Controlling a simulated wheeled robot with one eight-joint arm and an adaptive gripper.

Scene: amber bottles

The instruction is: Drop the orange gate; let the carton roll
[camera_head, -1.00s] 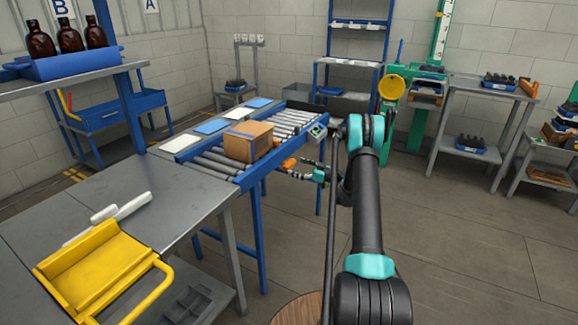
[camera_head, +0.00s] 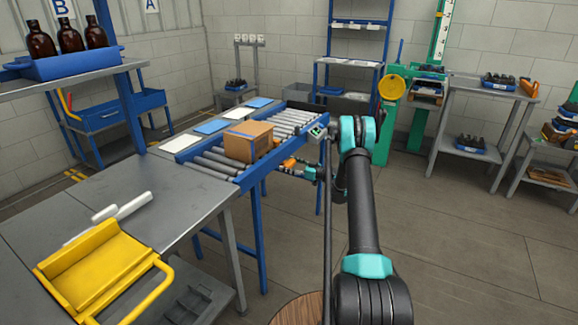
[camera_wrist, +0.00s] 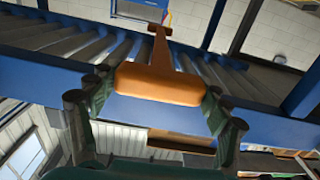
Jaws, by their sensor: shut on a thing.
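The brown carton (camera_head: 248,142) sits on the roller conveyor (camera_head: 222,168), against the near side of the orange gate (camera_head: 289,163), whose lower part shows at the conveyor's right edge. In the wrist view the gate's orange handle (camera_wrist: 160,86) is a wide rounded bar with a stem running up towards the rollers. My gripper (camera_wrist: 158,92) has its dark fingers on both sides of this bar and is shut on it. In the head view my gripper (camera_head: 300,170) is small and partly hidden beside the conveyor's blue frame.
A grey table (camera_head: 130,215) with a yellow tray (camera_head: 95,275) stands at the near left. White and blue sheets (camera_head: 212,126) lie along the conveyor's far side. A shelf with brown bottles (camera_head: 70,38) is at upper left.

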